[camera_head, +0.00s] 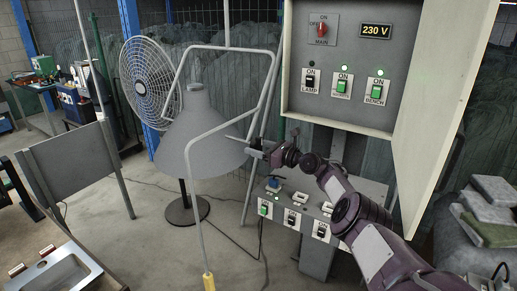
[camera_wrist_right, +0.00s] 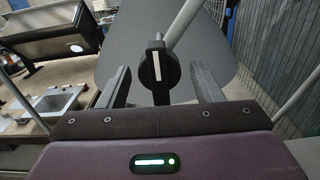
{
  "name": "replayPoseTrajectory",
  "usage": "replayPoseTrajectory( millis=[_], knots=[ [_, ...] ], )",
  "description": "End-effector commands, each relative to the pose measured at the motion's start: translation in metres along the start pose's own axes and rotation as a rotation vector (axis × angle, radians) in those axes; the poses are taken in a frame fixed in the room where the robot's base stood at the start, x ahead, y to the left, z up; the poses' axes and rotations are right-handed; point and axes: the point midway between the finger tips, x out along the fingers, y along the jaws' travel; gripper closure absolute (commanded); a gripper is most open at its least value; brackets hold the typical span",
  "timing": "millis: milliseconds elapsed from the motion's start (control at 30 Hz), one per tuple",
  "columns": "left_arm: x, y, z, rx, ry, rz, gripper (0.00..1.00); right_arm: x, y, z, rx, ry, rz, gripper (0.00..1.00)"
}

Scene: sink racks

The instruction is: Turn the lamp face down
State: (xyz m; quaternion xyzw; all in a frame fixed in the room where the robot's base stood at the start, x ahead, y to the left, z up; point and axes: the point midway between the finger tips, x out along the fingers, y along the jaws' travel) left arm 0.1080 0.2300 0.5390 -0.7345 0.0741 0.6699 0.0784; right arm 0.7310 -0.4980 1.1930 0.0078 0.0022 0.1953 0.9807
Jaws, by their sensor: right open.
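The lamp's grey cone-shaped shade (camera_head: 200,138) stands left of centre in the head view, narrow end up and wide rim low. My right gripper (camera_head: 254,146) is at the right side of the shade. In the right wrist view its two fingers are open, one on each side of a black knob (camera_wrist_right: 157,68) with a white stripe. I cannot tell whether they touch the knob. A broad grey surface (camera_wrist_right: 125,70) behind it looks like the shade. My left gripper is not in view.
An open switch cabinet (camera_head: 345,65) and a low switch panel (camera_head: 297,215) are right. A grey board (camera_head: 80,165) and sink (camera_head: 55,275) are left.

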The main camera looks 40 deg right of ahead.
Motion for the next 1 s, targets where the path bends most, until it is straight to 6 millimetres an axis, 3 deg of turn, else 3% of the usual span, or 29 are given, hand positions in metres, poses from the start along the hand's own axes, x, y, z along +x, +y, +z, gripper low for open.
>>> replayPoseTrajectory(
  millis=[167,400,600,1000],
  knots=[
    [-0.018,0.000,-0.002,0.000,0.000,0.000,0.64,-0.014,-0.001,0.004,-0.002,0.003,-0.003,0.41],
    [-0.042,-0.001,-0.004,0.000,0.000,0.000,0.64,-0.052,0.000,0.003,-0.001,0.004,-0.002,0.41],
    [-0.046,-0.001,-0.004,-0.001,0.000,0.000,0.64,-0.074,0.000,-0.001,0.000,0.003,0.000,0.41],
    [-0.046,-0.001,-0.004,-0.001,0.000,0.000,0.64,-0.078,0.000,-0.001,0.002,0.001,0.000,0.41]
  ],
)
